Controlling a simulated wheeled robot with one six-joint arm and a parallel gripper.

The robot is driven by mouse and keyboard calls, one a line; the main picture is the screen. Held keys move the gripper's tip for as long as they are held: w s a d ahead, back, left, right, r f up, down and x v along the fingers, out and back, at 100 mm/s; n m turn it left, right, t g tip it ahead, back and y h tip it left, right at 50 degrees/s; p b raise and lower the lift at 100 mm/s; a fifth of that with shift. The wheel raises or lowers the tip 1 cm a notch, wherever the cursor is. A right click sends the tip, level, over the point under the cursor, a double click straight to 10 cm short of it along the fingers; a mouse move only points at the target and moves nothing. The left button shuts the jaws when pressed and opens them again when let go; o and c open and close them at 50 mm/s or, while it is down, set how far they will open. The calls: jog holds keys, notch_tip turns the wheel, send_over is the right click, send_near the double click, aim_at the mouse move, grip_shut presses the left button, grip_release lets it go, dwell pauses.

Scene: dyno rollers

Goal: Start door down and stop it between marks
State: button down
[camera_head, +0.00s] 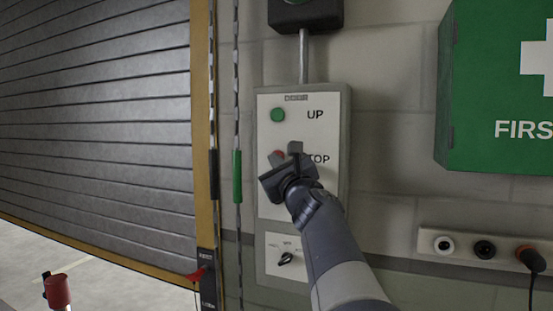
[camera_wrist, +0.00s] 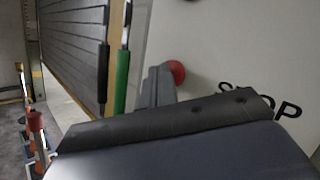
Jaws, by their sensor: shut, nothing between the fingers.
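The grey slatted door (camera_head: 100,110) hangs at the left in the head view, with its slanting bottom edge above the floor. The control box (camera_head: 262,190) on the wall has a green UP button (camera_head: 278,115) and a red STOP button (camera_head: 278,156). My gripper (camera_head: 293,150) is shut and empty at the STOP button, covering part of it and the label. In the wrist view the red button (camera_wrist: 177,72) shows just beyond my fingers (camera_wrist: 158,85); I cannot tell whether they touch. Any button below STOP is hidden by my gripper. The door's marks are not clearly identifiable.
A selector switch (camera_head: 286,259) sits below the buttons. A green first-aid box (camera_head: 480,130) and a socket strip (camera_head: 463,245) are on the wall at right. Two chains with black (camera_head: 214,175) and green (camera_head: 237,177) sleeves hang beside the door frame. A red-topped post (camera_head: 58,292) stands lower left.

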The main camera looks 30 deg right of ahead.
jog(key=shift+s+a, duration=0.45)
jog(key=shift+a, duration=0.1)
jog(key=s+a+b, duration=0.1)
jog(key=a, duration=0.1)
jog(key=s+a, duration=0.2)
jog(key=shift+b, duration=0.4)
jog(key=shift+d, duration=0.1)
jog(key=s+a, duration=0.2)
jog(key=a, duration=0.1)
jog(key=shift+s+a, duration=0.1)
jog(key=shift+s, duration=0.1)
dwell(0.7)
